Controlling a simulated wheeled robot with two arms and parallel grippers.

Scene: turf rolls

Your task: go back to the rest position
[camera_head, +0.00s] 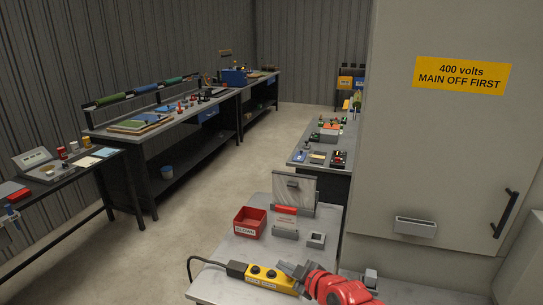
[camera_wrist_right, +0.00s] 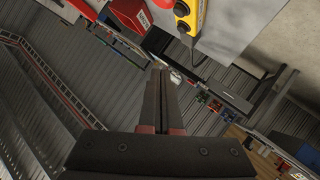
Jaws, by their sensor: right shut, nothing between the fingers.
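My right gripper (camera_head: 296,271) shows at the bottom of the head view, on the end of my red arm. It is beside the right end of a yellow control box (camera_head: 264,274), low over the near grey table (camera_head: 222,282); I cannot tell whether it touches the box. In the right wrist view the gripper's dark fingers (camera_wrist_right: 160,72) are together with nothing between them. The yellow box (camera_wrist_right: 187,10) also shows at the top of that view. My left gripper is not in view.
A red bin (camera_head: 250,222), a red-and-white labelled item (camera_head: 286,218) and a small grey block (camera_head: 316,240) stand on the near table. A tall cabinet (camera_head: 448,130) with a yellow voltage sign (camera_head: 462,75) blocks the right. Open floor (camera_head: 200,200) lies left of the table.

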